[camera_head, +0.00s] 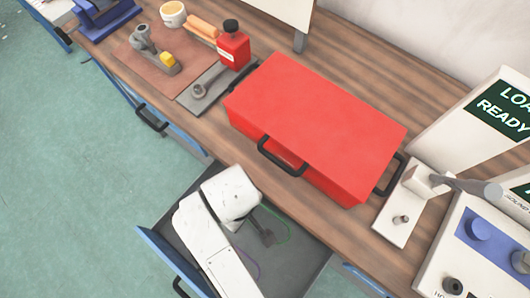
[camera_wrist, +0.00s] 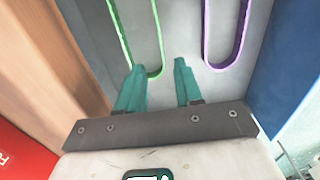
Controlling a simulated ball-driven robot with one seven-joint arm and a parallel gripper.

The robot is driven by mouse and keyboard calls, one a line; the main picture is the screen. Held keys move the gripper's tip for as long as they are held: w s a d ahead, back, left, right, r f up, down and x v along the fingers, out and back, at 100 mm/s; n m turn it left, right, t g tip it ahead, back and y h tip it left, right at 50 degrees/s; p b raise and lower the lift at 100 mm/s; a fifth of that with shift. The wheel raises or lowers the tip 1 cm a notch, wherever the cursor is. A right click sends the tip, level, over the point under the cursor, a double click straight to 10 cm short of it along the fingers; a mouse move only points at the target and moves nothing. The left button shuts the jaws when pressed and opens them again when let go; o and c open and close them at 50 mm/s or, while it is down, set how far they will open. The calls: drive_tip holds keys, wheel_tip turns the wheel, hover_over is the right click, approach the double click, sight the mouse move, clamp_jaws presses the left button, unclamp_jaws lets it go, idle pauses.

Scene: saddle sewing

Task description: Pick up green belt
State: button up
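The green belt (camera_wrist: 156,73) is a thin loop lying on the grey floor of an open drawer. In the wrist view its rounded near end shows between and just beyond my fingertips; its far end is cut off by the picture edge. In the head view a part of the green belt (camera_head: 287,222) shows to the right of my gripper (camera_head: 270,240). My gripper (camera_wrist: 160,68) also shows in the wrist view, with two teal fingers spread apart and nothing held. The left fingertip is close to the green belt; I cannot tell whether it touches.
A purple belt (camera_wrist: 207,45) lies to the right in the same drawer (camera_head: 306,262). The drawer walls stand close around my gripper. A red box (camera_head: 320,115) with black handles sits on the wooden workbench (camera_head: 345,65) above the drawer.

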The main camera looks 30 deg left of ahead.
wheel_tip(320, 180, down, 4)
drive_tip(key=shift+w+d+f, duration=0.1)
drive_tip(key=shift+f, duration=0.05)
drive_tip(key=shift+d+f, duration=0.1)
drive_tip(key=shift+f, duration=2.6)
clamp_jaws()
